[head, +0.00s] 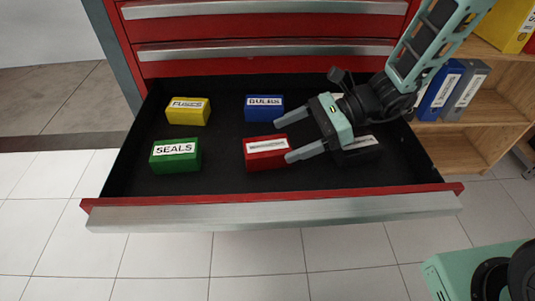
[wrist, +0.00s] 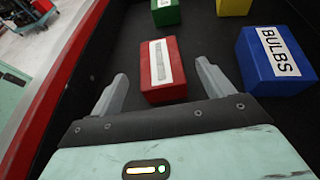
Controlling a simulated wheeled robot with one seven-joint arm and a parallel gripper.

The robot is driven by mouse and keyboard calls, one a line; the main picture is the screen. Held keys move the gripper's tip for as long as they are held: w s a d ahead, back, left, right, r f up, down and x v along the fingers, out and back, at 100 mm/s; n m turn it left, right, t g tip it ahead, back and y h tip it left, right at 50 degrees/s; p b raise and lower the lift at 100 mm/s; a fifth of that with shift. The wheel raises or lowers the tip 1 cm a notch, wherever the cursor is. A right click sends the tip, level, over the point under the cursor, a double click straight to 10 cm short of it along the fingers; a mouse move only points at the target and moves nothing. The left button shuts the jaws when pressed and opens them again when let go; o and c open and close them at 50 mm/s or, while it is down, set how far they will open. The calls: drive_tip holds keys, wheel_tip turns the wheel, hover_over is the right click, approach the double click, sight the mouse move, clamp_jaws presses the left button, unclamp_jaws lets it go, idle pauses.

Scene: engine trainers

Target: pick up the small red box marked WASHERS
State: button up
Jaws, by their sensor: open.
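The small red box (head: 266,158) lies in the open drawer at the front middle. Its white label is too small to read here. It also shows in the wrist view (wrist: 173,82), just ahead of and between the fingertips. My gripper (head: 284,140) is open and empty, reaching in from the right, with its fingertips near the right end of the red box. In the wrist view my gripper (wrist: 162,78) has one finger on each side of the box's near end, with gaps showing. I cannot tell its exact height above the drawer floor.
The drawer (head: 228,183) also holds a yellow FUSES box (head: 187,117), a green SEALS box (head: 175,163), a blue BULBS box (head: 263,116) and a black box (head: 357,158) partly hidden by my gripper. The drawer's front wall stands close to the red box.

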sight(270, 145)
drive_tip(key=b+x, duration=0.1)
drive_tip(key=x, duration=0.4)
drive_tip(key=shift+a+f, duration=0.15)
drive_tip(key=shift+a, duration=0.2)
drive_tip(key=c, duration=1.1)
